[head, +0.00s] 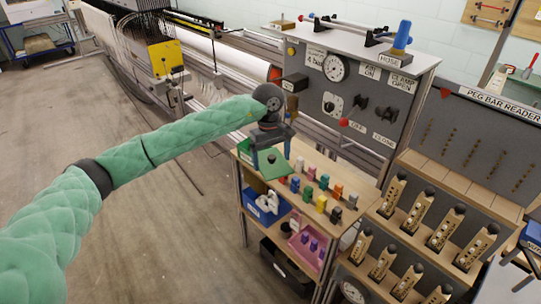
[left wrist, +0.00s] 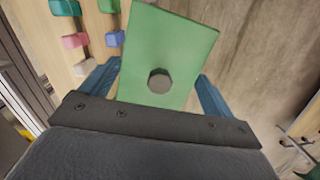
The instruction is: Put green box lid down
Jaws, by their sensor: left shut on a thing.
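The green box lid (head: 275,166), a flat green plate, hangs at my left gripper (head: 271,153) above the left end of the wooden shelf. In the left wrist view the lid (left wrist: 172,40) has a dark grey knob (left wrist: 160,82), and it lies between the two blue fingers of my left gripper (left wrist: 158,78), which is shut on it. A green box (head: 245,150) shows partly beside the gripper on the shelf's left end; the gripper and lid hide part of it. My right gripper is not in view.
Several coloured pegs (head: 320,203) stand in rows on the shelf right of the lid. Below are a blue bin (head: 262,207), a pink tray (head: 303,252) and a black crate (head: 285,270). A grey control panel (head: 350,90) rises behind. Open floor lies left.

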